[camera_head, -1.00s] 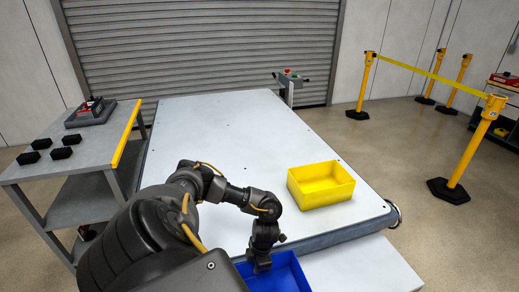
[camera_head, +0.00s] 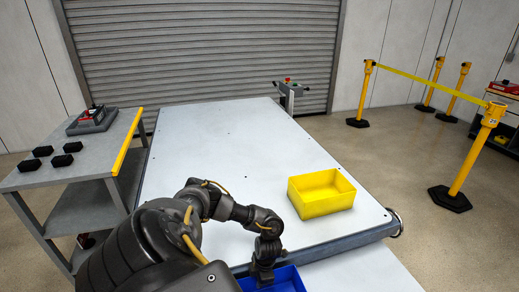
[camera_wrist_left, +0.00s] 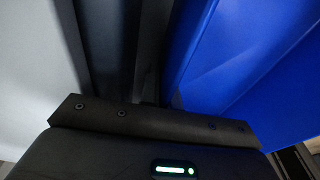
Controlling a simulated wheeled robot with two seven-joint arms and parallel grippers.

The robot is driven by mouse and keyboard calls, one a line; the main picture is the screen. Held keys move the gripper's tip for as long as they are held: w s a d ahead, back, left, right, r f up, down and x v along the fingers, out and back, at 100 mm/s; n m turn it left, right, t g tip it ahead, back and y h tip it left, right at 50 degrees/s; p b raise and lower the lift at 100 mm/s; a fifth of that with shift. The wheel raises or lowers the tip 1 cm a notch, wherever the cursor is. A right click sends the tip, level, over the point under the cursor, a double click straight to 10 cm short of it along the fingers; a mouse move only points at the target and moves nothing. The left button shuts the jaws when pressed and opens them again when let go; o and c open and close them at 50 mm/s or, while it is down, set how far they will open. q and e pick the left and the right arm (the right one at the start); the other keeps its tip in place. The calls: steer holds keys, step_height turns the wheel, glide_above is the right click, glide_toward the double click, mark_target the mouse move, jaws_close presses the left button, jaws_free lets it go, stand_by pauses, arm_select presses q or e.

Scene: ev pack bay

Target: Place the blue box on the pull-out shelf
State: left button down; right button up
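The blue box (camera_head: 288,280) is at the bottom edge of the head view, cut off by the frame, just in front of the table's near edge. My left gripper (camera_head: 263,279) is at its rim and appears shut on its wall. In the left wrist view the blue box (camera_wrist_left: 245,55) fills the right side, close against the dark fingers (camera_wrist_left: 125,60); the pinched wall itself is hidden. The pull-out shelf (camera_head: 365,272) is the pale lower surface at the front right. Whether the box touches it cannot be told. My right gripper is not in view.
A yellow box (camera_head: 321,204) stands on the large white table (camera_head: 220,130), near its front right. A grey cart (camera_head: 80,165) with dark blocks stands at the left. Yellow barrier posts (camera_head: 470,165) stand at the right. Most of the table top is clear.

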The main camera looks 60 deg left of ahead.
arm_select(q)
steer(key=c, duration=1.6)
jaws_free()
steer(key=shift+c, duration=0.2)
steer(key=r, duration=0.4)
steer(key=w+r, duration=0.1)
steer(key=r, duration=0.7)
steer(key=shift+w+d, duration=0.25)
steer(key=shift+w, duration=0.1)
